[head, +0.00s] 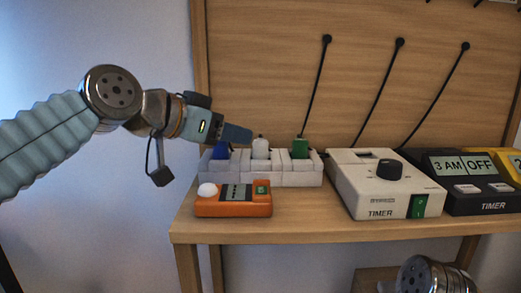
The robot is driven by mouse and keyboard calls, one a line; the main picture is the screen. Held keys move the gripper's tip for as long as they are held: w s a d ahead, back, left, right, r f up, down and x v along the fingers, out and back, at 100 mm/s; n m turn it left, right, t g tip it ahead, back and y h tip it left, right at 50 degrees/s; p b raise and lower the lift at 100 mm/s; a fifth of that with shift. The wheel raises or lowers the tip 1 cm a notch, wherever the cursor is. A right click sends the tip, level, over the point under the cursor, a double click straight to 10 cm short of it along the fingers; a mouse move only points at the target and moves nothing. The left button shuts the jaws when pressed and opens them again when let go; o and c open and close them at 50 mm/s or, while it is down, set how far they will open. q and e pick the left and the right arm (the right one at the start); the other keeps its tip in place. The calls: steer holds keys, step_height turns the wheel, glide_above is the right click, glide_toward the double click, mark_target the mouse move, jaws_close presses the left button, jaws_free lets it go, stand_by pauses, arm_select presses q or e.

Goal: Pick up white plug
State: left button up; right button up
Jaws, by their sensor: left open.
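The white plug (260,149) stands upright in the middle socket of a white power strip (298,180) on the wooden shelf. A blue plug (221,150) is in the socket to its left and a green plug (300,147) in the socket to its right. My left gripper (240,134) comes in from the left, with its dark fingers just above the strip, between the blue and white plugs. Its jaws are open, and it does not appear to hold anything. Whether the fingertips touch the white plug cannot be told. My right gripper is out of view; only a metal part of my arm shows at the bottom right.
An orange device (234,206) with a white knob sits in front of the strip. A white timer (380,185) and a black timer (465,185) stand to the right, with a yellow one (516,165) at the edge. Black cords run up the wooden back panel (270,60).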

mark_target(255, 143)
arm_select(q)
steer(key=x, duration=0.6)
steer(key=shift+s+f+p, duration=0.2)
steer(key=shift+f+p, duration=0.1)
steer(key=shift+f, duration=0.05)
steer(key=shift+c, duration=0.3)
steer(key=c, duration=0.8)
